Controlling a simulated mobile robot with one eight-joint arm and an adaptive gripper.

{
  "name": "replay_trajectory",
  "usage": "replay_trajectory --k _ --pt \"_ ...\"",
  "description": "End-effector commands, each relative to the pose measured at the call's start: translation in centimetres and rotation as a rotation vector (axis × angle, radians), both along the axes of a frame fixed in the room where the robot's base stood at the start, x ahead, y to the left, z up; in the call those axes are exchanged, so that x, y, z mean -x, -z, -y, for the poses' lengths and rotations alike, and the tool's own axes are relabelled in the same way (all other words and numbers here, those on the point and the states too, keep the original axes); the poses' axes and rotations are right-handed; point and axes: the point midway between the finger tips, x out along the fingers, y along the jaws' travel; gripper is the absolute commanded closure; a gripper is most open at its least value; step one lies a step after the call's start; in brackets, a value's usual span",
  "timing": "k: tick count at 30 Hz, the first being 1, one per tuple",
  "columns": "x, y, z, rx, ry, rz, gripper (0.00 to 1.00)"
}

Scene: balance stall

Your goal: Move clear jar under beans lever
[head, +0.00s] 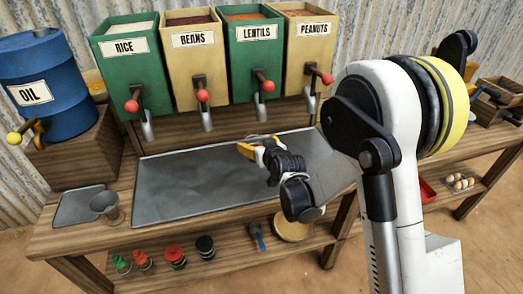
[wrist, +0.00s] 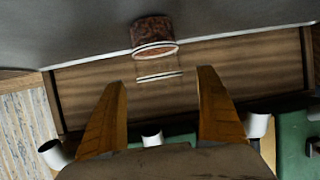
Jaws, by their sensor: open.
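The beans lever (head: 203,95) has a red knob and sits on the tan BEANS bin (head: 190,50), with a metal spout (head: 207,118) below it. My gripper (head: 250,146) is over the right part of the metal tray, to the right of the beans spout. The clear jar (wrist: 157,65) shows in the wrist view, with dark reddish-brown contents at one end. It lies in line with the gap between my open fingers (wrist: 161,80); I cannot tell whether it is between them. In the head view my gripper mostly hides it; only a faint clear rim shows.
A metal tray (head: 180,190) spans the counter. RICE (head: 127,60), LENTILS (head: 255,55) and PEANUTS (head: 307,50) bins flank the beans bin. The tray's left half is clear.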

Motion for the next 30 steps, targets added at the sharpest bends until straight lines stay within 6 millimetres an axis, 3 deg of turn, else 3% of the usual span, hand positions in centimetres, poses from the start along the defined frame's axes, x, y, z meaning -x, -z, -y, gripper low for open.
replay_trajectory --k 6,17,18,24,30 --pt "-2.1 1.0 -0.8 0.001 0.000 0.000 0.16" --pt "-2.5 1.0 -0.9 0.000 0.000 0.000 0.16" --pt "-2.5 1.0 -0.9 0.000 0.000 0.000 0.18" --pt "-2.5 1.1 -0.9 0.000 0.000 0.000 0.79" --pt "-2.5 1.1 -0.9 0.000 0.001 0.000 0.83"
